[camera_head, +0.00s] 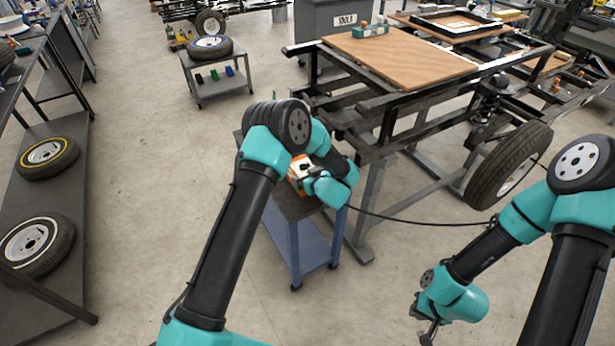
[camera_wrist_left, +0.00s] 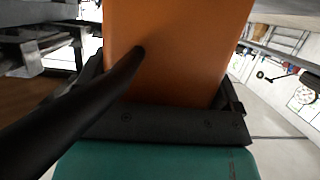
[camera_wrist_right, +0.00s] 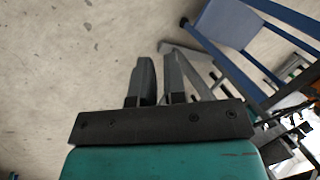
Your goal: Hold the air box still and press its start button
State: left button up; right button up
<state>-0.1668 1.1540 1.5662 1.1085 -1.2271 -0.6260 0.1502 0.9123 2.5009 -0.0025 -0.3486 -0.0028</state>
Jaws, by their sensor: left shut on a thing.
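The air box (camera_head: 297,172) is orange with a pale part and sits on a small blue-legged cart, partly hidden by my left arm in the head view. In the left wrist view its orange side (camera_wrist_left: 190,50) fills the space between the jaws of my left gripper (camera_wrist_left: 170,85), which is shut on it. A black hose (camera_wrist_left: 75,110) crosses in front of the box there. I cannot make out the start button. My right gripper (camera_head: 428,330) is low over the floor, away from the box. In the right wrist view its fingers (camera_wrist_right: 160,80) are apart and empty.
The cart (camera_head: 290,215) stands beside a dark metal frame (camera_head: 375,130). The black hose (camera_head: 410,221) runs from the box toward a wheel (camera_head: 508,165) at the right. Bare floor lies between the cart and my right gripper.

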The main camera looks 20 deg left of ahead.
grip_shut()
dwell(0.5)
dwell(0.8)
